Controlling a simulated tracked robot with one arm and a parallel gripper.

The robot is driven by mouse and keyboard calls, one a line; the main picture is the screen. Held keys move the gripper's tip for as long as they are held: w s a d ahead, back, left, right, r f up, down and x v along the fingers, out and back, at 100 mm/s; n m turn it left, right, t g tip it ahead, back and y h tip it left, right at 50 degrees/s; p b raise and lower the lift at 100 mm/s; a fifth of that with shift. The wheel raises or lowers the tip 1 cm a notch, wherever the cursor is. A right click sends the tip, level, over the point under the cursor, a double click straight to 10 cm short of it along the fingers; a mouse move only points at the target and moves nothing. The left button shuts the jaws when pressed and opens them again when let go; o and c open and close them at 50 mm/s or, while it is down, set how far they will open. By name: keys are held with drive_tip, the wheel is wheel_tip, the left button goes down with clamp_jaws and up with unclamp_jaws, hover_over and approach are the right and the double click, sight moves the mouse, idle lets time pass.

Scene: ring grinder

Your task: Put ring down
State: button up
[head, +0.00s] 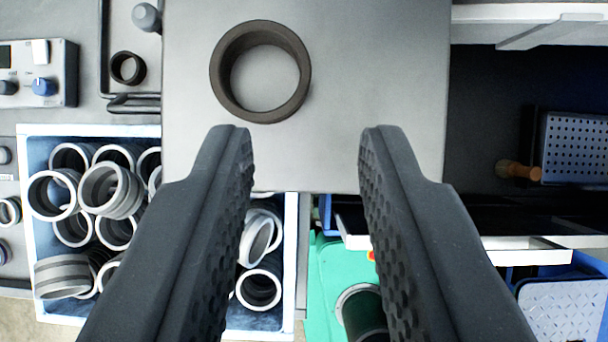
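A dark brown ring (221,70) lies flat on a grey metal plate (370,60) in the upper middle of the head view. My gripper (305,135) is open and empty, its two dark textured fingers spread wide. The fingertips are nearer the camera than the ring. The ring shows beyond the left fingertip, left of the middle of the gap. The ring looks apart from both fingers, and nothing is between them.
A blue-lined crate (290,270) of several grey rings stands at the lower left, partly hidden by my left finger. A control box (60,75) is at the far left. A smaller dark ring (116,68) lies in a tray. Green machinery (325,270) is below the plate.

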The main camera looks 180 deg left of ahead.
drive_tip(key=shift+b+v, duration=0.35)
drive_tip(key=shift+v, duration=1.85)
drive_tip(key=d+r+t+y, duration=0.1)
drive_tip(key=d+r+t, duration=0.1)
drive_tip(key=r, duration=1)
drive_tip(key=d+r+t, duration=0.2)
drive_tip(key=d+r, duration=0.1)
drive_tip(key=r, duration=0.9)
drive_tip(key=s+d+r+t, duration=0.1)
drive_tip(key=s+d+r, duration=0.1)
drive_tip(key=r, duration=0.6)
drive_tip(key=s+d+r+n+t, duration=0.1)
drive_tip(key=s+d+r+t, duration=0.1)
drive_tip(key=s+r, duration=0.3)
drive_tip(key=s+d+r+t, duration=0.2)
drive_tip(key=s+d+r, duration=0.1)
drive_tip(key=r, duration=1)
drive_tip(key=shift+s+d+n, duration=0.4)
drive_tip(key=shift+s, duration=0.05)
wheel_tip(320, 180, down, 12)
drive_tip(key=b, duration=1.2)
